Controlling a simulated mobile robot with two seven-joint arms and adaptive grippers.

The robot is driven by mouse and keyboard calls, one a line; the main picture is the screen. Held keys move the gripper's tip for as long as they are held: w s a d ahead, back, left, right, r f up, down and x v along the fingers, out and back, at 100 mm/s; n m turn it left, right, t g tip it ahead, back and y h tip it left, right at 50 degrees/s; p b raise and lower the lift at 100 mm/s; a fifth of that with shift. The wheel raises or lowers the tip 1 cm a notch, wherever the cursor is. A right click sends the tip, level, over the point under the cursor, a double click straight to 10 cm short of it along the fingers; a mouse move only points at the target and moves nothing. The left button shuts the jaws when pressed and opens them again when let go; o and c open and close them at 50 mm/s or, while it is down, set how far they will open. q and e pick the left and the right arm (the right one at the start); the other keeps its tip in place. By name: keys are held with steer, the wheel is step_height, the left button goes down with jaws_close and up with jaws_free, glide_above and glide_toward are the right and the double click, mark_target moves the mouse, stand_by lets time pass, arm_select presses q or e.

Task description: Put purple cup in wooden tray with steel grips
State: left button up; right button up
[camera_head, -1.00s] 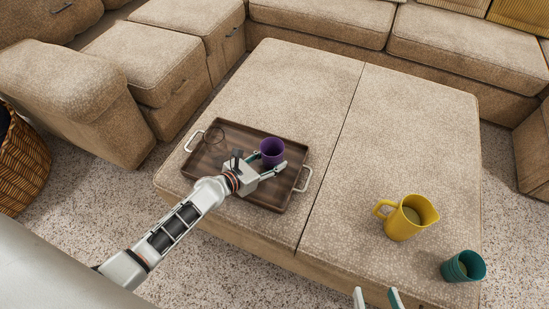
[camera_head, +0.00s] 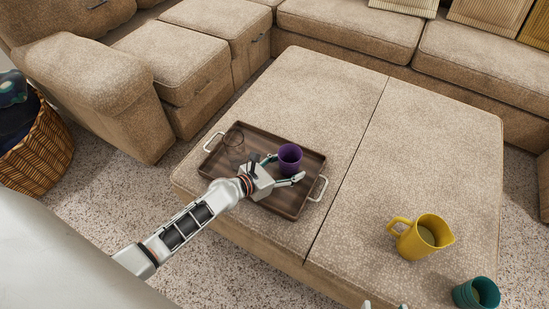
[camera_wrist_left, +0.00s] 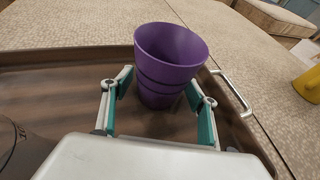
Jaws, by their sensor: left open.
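The purple cup (camera_head: 289,157) stands upright on the wooden tray (camera_head: 232,166), toward its right part. The tray has steel grips, one at its left end (camera_head: 213,142) and one at its right end (camera_head: 318,189), and lies on the beige ottoman. My left gripper (camera_head: 283,169) is over the tray with its fingers open at the cup. In the left wrist view the purple cup (camera_wrist_left: 168,60) is just beyond and between the spread fingers (camera_wrist_left: 158,108), with a gap on the left side. My right gripper (camera_head: 384,305) shows only as fingertips at the bottom edge.
A yellow pitcher (camera_head: 422,237) and a teal cup (camera_head: 476,293) stand on the right part of the ottoman (camera_head: 425,150). Sofas surround the back and left, and a wicker basket (camera_head: 40,150) is at far left.

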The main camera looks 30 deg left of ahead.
mark_target(281, 167)
arm_select(q)
steer(key=p+v, duration=0.1)
steer(key=v, duration=0.3)
steer(key=shift+s+a+r+p, duration=0.1)
steer(key=shift+a+r+p, duration=0.1)
steer(key=shift+r+p, duration=0.25)
steer(key=p+v, duration=0.1)
steer(key=v, duration=0.4)
steer(key=shift+s+a, duration=0.1)
steer(key=shift+s, duration=0.15)
steer(key=shift+s+a+r+p, duration=0.1)
steer(key=shift+s+a+p, duration=0.15)
steer(key=shift+s, duration=0.5)
arm_select(e)
steer(key=shift+n+g+h, duration=0.5)
steer(key=s+d+f, duration=0.2)
steer(key=d, duration=0.1)
steer(key=shift+d+f, duration=0.15)
steer(key=shift+f, duration=0.25)
steer(key=shift+w+r, duration=0.1)
